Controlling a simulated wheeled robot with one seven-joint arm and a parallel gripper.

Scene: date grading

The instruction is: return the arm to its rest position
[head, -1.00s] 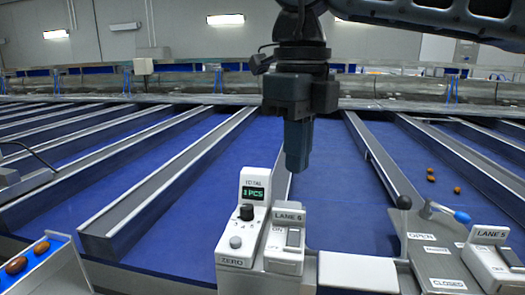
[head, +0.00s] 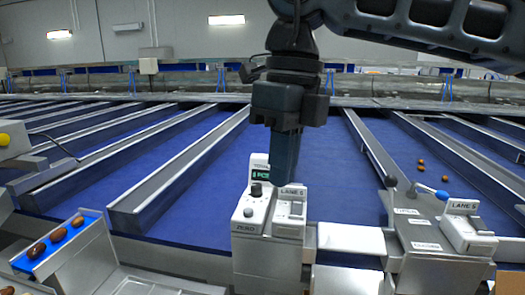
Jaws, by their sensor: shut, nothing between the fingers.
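My arm reaches in from the top right and hangs down at the centre of the head view. My gripper (head: 284,182) points straight down with its fingers shut and empty. I cannot tell whether the tips touch anything. The LANE 6 switch box (head: 291,208) stands just right of the counter box.
A lever panel with a blue-ended handle (head: 431,191) and another lane switch box (head: 467,228) are at right. Several dates lie on the blue belt beyond. A blue-lined tray (head: 88,219) holds dates at lower left. Grey dividers (head: 180,180) split the belt.

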